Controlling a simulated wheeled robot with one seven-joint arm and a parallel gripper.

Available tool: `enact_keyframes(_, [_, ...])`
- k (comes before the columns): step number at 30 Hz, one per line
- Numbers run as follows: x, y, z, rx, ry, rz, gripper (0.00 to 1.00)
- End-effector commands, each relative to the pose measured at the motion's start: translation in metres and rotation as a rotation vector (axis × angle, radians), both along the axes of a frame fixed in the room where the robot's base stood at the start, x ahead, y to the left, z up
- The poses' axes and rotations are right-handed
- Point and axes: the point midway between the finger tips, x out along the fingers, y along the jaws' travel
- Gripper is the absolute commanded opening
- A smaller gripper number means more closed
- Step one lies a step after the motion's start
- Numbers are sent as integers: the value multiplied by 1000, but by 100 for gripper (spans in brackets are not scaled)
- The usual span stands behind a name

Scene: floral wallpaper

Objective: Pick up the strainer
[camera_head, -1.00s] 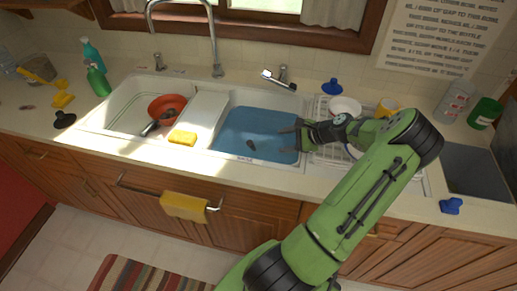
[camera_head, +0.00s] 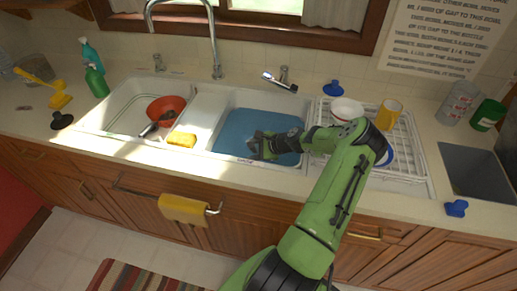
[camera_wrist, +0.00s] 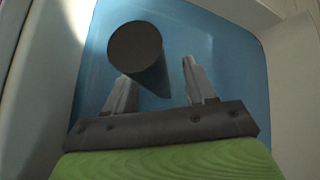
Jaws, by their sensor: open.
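A small dark grey round-ended piece, apparently the strainer (camera_wrist: 135,42), shows in the wrist view against the blue bottom of the right sink basin (camera_head: 231,128). In the head view my gripper (camera_head: 257,146) hides it. My gripper is low in that basin with its two fingers apart. In the wrist view the dark piece lies just beyond the fingers (camera_wrist: 157,72), nearer the left one and partly in the gap between them. I cannot tell whether a finger touches it.
The left basin holds an orange bowl (camera_head: 165,104). A yellow sponge (camera_head: 181,140) lies on the sink's front edge. A white dish rack (camera_head: 410,150) at the right holds a white bowl (camera_head: 346,108) and a yellow mug (camera_head: 387,114). The faucet (camera_head: 215,45) stands behind.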

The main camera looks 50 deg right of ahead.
Motion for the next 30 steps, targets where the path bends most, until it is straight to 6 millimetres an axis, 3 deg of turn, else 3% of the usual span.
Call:
enact_keyframes(3, [-1, -1, 1, -1, 0, -1, 55])
enact_keyframes(14, [-1, -1, 2, -1, 0, -1, 0])
enact_keyframes(24, [-1, -1, 6, -4, -2, 0, 0])
enact_keyframes(26, [-1, -2, 15, -5, -3, 0, 0])
enact_keyframes(30, [-1, -2, 51, -7, -3, 0, 0])
